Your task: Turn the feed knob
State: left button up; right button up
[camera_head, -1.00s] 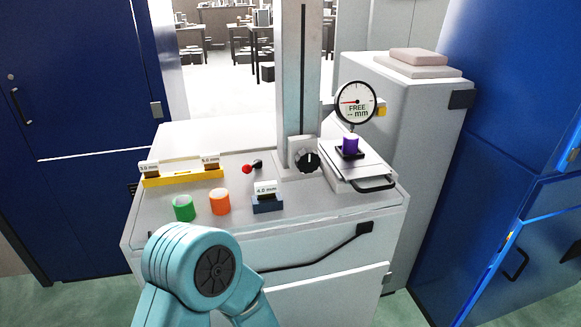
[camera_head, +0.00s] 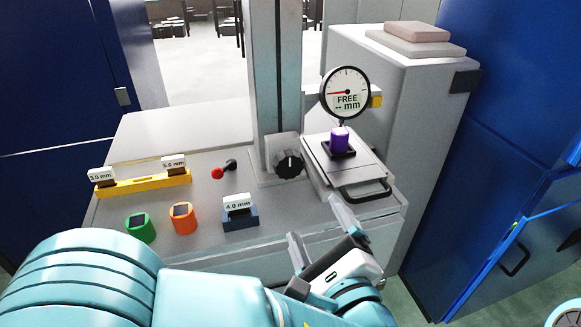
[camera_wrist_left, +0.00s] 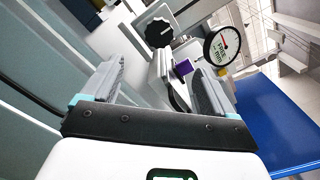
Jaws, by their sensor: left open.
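The black feed knob (camera_head: 289,164) sits on a grey block at the foot of the upright column. It also shows in the left wrist view (camera_wrist_left: 159,32), beyond the fingers. My left gripper (camera_head: 319,222) is open and empty, in front of the cabinet's front edge, below and to the right of the knob and apart from it. Its two fingers also show in the left wrist view (camera_wrist_left: 152,88). The round dial gauge (camera_head: 346,93) reads "FREE -- mm" above a purple cylinder (camera_head: 339,138) on a black base on the sliding plate. My right gripper is not in view.
The plate's black handle (camera_head: 366,191) juts near my left fingers. A red-tipped lever (camera_head: 217,172), green cylinder (camera_head: 140,228), orange cylinder (camera_head: 183,218), blue 4.0 mm holder (camera_head: 240,217) and yellow rack (camera_head: 144,184) stand left of the knob. A grey cabinet (camera_head: 390,110) stands behind right.

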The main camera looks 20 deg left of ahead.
aim_at(290, 169)
pick_arm(q)
jog(key=p+x, duration=0.3)
jog(key=x, duration=1.1)
jog(key=shift+w+a, duration=0.25)
jog(key=shift+w, duration=0.2)
jog(key=shift+a, duration=0.1)
jog(key=shift+f, duration=0.1)
jog(key=c, duration=1.1)
